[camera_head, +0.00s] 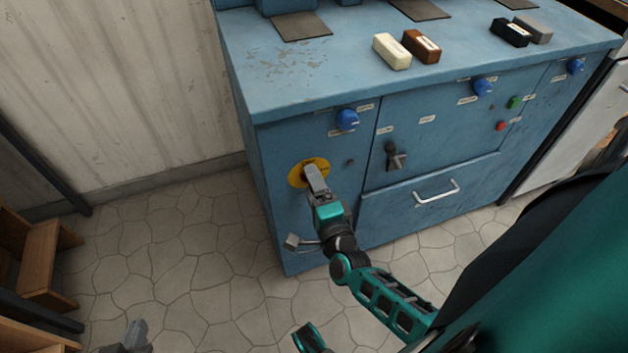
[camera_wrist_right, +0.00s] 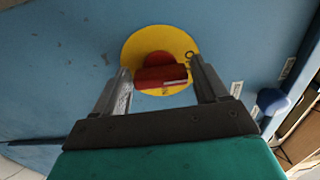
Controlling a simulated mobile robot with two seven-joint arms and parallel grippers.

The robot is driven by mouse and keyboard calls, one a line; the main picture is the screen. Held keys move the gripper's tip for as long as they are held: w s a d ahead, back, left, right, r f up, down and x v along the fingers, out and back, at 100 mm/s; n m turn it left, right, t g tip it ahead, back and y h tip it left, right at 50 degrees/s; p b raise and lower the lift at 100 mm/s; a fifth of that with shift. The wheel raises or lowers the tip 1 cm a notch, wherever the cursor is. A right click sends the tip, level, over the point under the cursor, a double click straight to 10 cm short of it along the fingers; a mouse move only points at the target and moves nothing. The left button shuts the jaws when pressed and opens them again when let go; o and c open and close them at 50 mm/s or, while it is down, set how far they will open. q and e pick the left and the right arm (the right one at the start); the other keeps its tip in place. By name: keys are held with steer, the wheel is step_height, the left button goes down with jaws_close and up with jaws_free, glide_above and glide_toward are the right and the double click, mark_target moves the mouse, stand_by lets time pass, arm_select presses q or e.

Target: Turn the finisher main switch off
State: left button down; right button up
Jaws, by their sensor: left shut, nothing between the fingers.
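The main switch is a red rotary knob with a raised bar handle (camera_wrist_right: 160,76) on a round yellow plate (camera_wrist_right: 181,41). The yellow plate (camera_head: 297,174) also shows in the head view, low on the left of the blue cabinet's front. My right gripper (camera_head: 313,172) is in front of it and hides the red knob there. In the right wrist view my right gripper (camera_wrist_right: 160,84) is open, with one finger on each side of the red handle. I cannot tell whether the fingers touch it. My left gripper (camera_head: 137,331) is shut and empty at the bottom left, over the floor.
The blue cabinet (camera_head: 290,90) also carries blue knobs (camera_head: 347,120), a dark lever (camera_head: 395,158), green (camera_head: 514,102) and red (camera_head: 500,126) buttons and a drawer handle (camera_head: 437,192). Several small blocks lie on top. A wooden rack (camera_head: 40,255) stands at the left.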

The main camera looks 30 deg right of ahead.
steer(key=shift+o, duration=1.3)
steer(key=shift+s, duration=0.1)
steer(key=p+v, duration=0.1)
steer(key=v, duration=1.1)
steer(key=shift+s+a, duration=0.15)
steer(key=shift+s, duration=0.2)
steer(key=shift+r, duration=0.15)
